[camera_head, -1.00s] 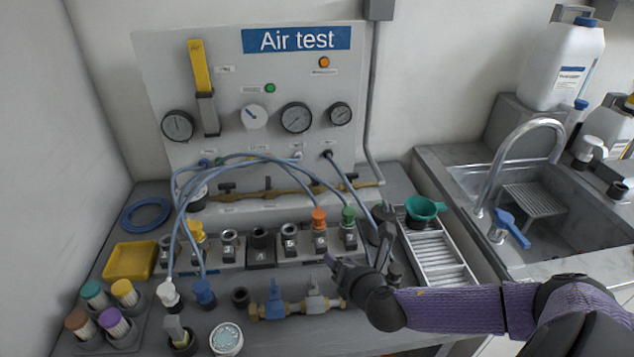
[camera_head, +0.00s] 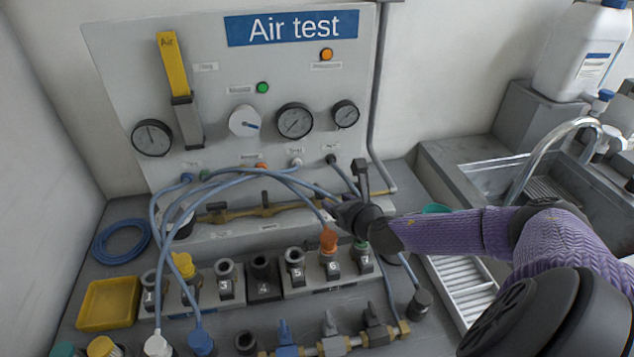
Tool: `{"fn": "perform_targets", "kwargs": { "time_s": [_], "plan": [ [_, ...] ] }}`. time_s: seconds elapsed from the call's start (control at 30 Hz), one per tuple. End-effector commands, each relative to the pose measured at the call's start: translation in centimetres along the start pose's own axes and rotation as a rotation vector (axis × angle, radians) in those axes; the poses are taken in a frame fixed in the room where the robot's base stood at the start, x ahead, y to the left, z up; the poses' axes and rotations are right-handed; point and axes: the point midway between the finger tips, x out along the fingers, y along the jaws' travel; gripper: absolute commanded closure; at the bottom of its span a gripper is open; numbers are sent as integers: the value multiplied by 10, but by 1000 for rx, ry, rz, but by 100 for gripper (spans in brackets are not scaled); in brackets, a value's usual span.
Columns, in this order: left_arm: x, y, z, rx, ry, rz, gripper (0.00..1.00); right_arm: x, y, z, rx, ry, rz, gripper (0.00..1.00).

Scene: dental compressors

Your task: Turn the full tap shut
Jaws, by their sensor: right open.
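A brass pipe (camera_head: 240,214) with small black lever taps runs along the foot of the Air test panel (camera_head: 300,75). One black tap (camera_head: 216,210) shows near its left end and another (camera_head: 265,200) near its middle. I cannot read which tap is the full one. My right gripper (camera_head: 343,190) is open at the right part of this pipe, its fingers spread, and it hides part of the pipe. I cannot tell whether it touches a tap. A front brass manifold (camera_head: 310,348) carries blue, grey and black levers. My left gripper is not in view.
Blue hoses (camera_head: 245,178) arch in front of the panel, close to my right gripper. Numbered sockets (camera_head: 225,290), some with coloured plugs, stand below it. A yellow tray (camera_head: 108,304) is at left. The sink (camera_head: 480,180) is at right, partly behind my arm.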

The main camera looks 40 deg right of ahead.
Motion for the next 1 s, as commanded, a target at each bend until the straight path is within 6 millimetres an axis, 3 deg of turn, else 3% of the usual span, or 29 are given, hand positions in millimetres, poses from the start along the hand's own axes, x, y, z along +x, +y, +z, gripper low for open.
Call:
{"fn": "perform_targets", "kwargs": {
  "time_s": [0.1, 0.3, 0.67, 0.77, 0.93, 1.0],
  "plan": [
    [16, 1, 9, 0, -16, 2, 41, 33, 1, -4, 7, -4, -1, 44],
    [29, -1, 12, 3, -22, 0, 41, 68, 0, -4, 4, -1, -1, 44],
    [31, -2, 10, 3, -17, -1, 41, 78, 0, 0, 2, 0, 1, 44],
    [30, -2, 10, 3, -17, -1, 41, 78, 0, 0, 2, 0, 1, 59],
    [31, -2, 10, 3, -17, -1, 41, 78, 0, -1, 2, 0, 0, 95],
    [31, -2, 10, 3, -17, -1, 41, 78, 0, -1, 2, 0, 0, 100]
  ]
}}
